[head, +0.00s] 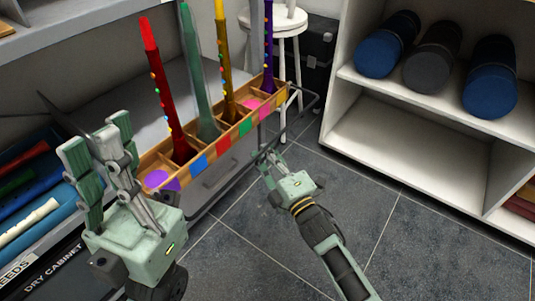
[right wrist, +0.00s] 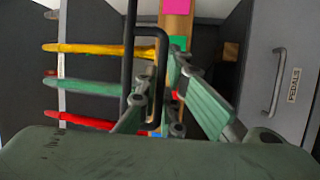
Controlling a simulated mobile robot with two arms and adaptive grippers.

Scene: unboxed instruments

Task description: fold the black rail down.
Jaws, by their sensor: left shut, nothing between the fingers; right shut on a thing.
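The black rail (head: 303,114) is a thin bent bar frame at the right end of the wooden rack, standing out over the floor. It also shows in the right wrist view (right wrist: 128,50), running between the fingers. My right gripper (head: 266,162) is shut on the near, lower part of the rail; its fingers show in the right wrist view (right wrist: 163,88) too. The rail's mounting is partly hidden.
The wooden rack (head: 212,158) with coloured squares holds several upright instruments. A white stool (head: 283,20) and black case (head: 318,38) stand behind. A white shelf (head: 378,88) with rolls is on the right. A grey drawer labelled PEDALS (right wrist: 272,50) is close by. The tiled floor is clear.

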